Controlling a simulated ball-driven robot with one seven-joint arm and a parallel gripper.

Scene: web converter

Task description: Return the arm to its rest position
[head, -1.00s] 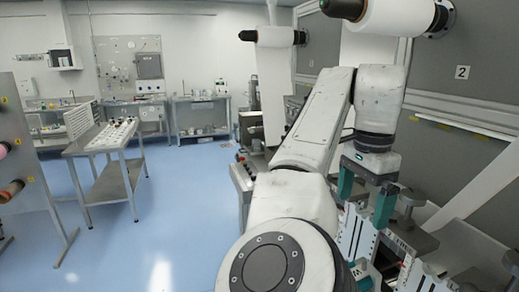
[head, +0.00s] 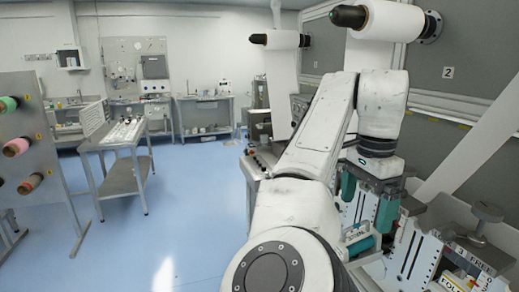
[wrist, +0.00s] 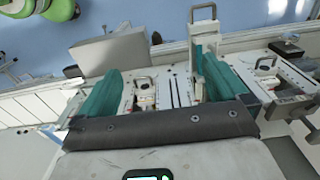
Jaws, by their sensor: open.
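My gripper (head: 366,212) has two teal fingers pointing down at the end of my white arm. The fingers are apart, and I see nothing held between them. The arm is raised, reaching forward and bent down at the wrist, over the front of the machine station on the right. In the wrist view my gripper (wrist: 157,72) is also open. The machine's light panels and handles show beyond and between the fingers. I cannot tell how much clearance there is.
A white web roll (head: 392,20) hangs above my arm. A clamp knob (head: 485,212) stands on the station at right. A grey trolley (head: 122,180) stands at left, and a spool rack (head: 22,110) at the far left. The blue floor (head: 185,225) between is clear.

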